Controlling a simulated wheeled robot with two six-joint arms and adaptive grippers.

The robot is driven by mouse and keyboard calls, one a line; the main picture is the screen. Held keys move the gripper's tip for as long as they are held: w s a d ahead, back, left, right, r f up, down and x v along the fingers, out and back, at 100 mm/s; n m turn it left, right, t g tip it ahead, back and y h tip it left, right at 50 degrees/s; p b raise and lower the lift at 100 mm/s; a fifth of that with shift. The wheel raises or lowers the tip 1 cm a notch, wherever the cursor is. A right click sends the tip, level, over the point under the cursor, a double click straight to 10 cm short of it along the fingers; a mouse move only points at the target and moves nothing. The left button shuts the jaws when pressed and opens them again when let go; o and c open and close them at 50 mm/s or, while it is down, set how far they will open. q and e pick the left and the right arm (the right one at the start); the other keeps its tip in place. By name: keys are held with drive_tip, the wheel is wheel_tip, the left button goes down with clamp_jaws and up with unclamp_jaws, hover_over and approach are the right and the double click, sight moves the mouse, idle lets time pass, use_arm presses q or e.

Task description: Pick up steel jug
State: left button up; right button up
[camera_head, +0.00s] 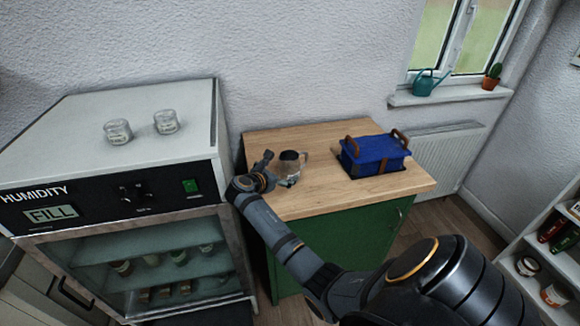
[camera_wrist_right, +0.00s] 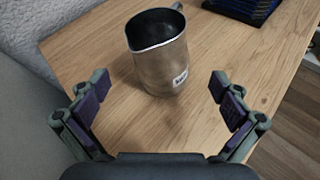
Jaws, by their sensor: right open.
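The steel jug (camera_head: 289,167) stands upright on the wooden top of the green cabinet, towards its left part. In the right wrist view the jug (camera_wrist_right: 161,62) shows a dark open mouth, a small white label and part of a handle at the upper right. My right gripper (camera_head: 276,170) is beside the jug on its left. In the right wrist view the gripper (camera_wrist_right: 160,97) is open and empty, its two fingers spread wide, with the jug ahead of and between them, apparently touching neither. My left gripper is in neither view.
A blue box (camera_head: 375,155) with brown handles is on the right of the wooden top (camera_head: 325,193). A humidity cabinet (camera_head: 120,200) with two glass jars on top stands close on the left. A white wall is behind. Wood between the jug and box is clear.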

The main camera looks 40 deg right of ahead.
drive_tip(key=x, duration=0.2)
drive_tip(key=shift+d+f, duration=0.1)
drive_tip(key=shift+d, duration=0.2)
drive_tip(key=x, duration=0.4)
drive_tip(key=shift+f+p, duration=0.25)
drive_tip(key=shift+p, duration=0.15)
drive_tip(key=shift+d+f, duration=0.1)
drive_tip(key=shift+d, duration=0.05)
drive_tip(key=shift+c, duration=1.1)
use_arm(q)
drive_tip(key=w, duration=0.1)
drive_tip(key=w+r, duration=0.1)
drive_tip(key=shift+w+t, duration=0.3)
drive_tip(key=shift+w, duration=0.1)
use_arm(e)
drive_tip(key=c, duration=1.3)
drive_tip(key=shift+o, duration=0.2)
